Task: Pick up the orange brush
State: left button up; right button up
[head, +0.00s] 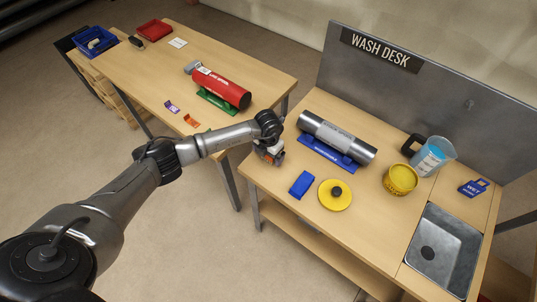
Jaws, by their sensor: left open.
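My left arm reaches in from the left to the near left corner of the wash desk (300,225). My left gripper (269,158) is open there, pointing down at the desk top. Small orange patches show at its fingers; they may be the orange brush, but the gripper hides most of that spot and I cannot tell its shape. A small flat orange piece (191,121) also lies on the other table, too small to name surely. My right gripper is not in view.
A silver pipe on a blue stand (328,153) lies just right of the gripper. A blue block (301,184), yellow disc (335,195), yellow cup (400,180), jug (432,156) and sink (441,250) follow. The left table holds a red pipe (223,88) on a green stand.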

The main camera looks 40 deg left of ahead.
pick_arm(q)
jog(key=shift+f, duration=0.3)
jog(key=c, duration=1)
